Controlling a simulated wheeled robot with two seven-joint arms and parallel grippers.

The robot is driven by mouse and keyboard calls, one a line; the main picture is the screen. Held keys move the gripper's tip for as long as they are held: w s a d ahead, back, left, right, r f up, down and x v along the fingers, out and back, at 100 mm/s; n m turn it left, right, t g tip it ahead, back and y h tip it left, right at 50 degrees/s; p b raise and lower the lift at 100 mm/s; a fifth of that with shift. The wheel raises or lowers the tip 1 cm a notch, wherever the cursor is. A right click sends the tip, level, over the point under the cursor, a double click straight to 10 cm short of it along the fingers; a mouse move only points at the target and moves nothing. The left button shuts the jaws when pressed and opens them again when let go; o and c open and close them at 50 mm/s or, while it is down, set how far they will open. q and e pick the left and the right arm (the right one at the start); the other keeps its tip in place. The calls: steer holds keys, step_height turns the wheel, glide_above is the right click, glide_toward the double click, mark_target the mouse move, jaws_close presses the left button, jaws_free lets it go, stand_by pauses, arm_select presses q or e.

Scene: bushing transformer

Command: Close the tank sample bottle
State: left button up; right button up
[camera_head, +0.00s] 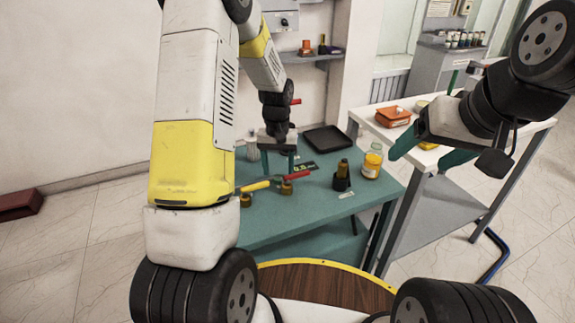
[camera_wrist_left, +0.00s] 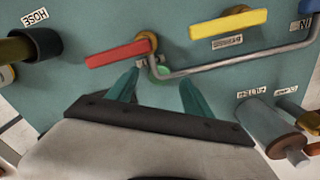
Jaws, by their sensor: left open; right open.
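A glass bottle with amber contents (camera_head: 372,162) stands upright on the teal table (camera_head: 330,212), near its right edge; I cannot tell whether its top is closed. My left gripper (camera_head: 279,164) points down over the table, left of this bottle.
A brass and black fitting (camera_head: 342,177) stands between the handles and bottle. A bent metal pipe (camera_wrist_left: 240,62) and grey cylinder (camera_wrist_left: 268,128) show in the wrist view. A black tray (camera_head: 327,139) lies at the back. A white table (camera_head: 450,160) with an orange box (camera_head: 393,117) stands right.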

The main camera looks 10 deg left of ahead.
mark_target(279, 178)
arm_select(q)
steer(key=shift+f, duration=1.4)
steer(key=shift+c, duration=0.2)
jaws_close()
step_height(279, 178, up, 10)
